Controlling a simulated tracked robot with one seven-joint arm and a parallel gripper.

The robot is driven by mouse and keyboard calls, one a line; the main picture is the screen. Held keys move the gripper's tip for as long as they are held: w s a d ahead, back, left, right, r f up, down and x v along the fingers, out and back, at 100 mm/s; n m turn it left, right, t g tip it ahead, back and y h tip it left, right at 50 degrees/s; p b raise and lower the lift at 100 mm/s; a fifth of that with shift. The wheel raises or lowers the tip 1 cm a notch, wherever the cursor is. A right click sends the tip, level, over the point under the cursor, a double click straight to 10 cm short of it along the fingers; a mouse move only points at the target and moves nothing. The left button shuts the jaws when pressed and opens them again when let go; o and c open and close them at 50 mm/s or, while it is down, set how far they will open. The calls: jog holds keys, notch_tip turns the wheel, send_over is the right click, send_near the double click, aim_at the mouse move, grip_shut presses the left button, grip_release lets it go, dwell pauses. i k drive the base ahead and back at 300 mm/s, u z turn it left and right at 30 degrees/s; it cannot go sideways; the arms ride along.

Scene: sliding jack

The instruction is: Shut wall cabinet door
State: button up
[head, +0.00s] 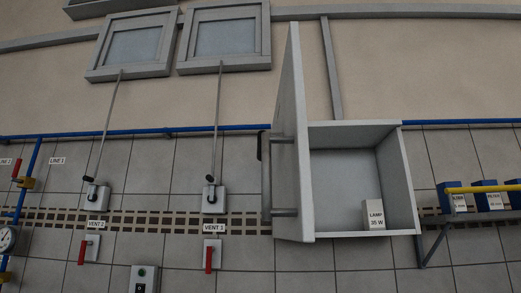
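The wall cabinet (401,180) is a grey open box on the tiled wall, right of centre in the head view. Its door (297,140) is a tall pale panel on the cabinet's left side. The door stands wide open, swung out from the wall and seen nearly edge-on. A grey bar handle (269,173) sits on the door's left face. A white box labelled LAMP 35 W (375,214) stands inside on the cabinet floor. My gripper is not in view.
Vent levers (213,197) and red handles (208,258) are on the wall left of the door. A shelf (433,221) with blue boxes (485,196) is close on the right. A blue pipe (160,131) runs along the wall.

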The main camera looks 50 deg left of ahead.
aim_at(292, 213)
jog(key=u, duration=2)
jog(key=i, duration=0.95)
jog(key=z, duration=1.1)
jog(key=k, duration=0.7)
jog(key=u, duration=0.15)
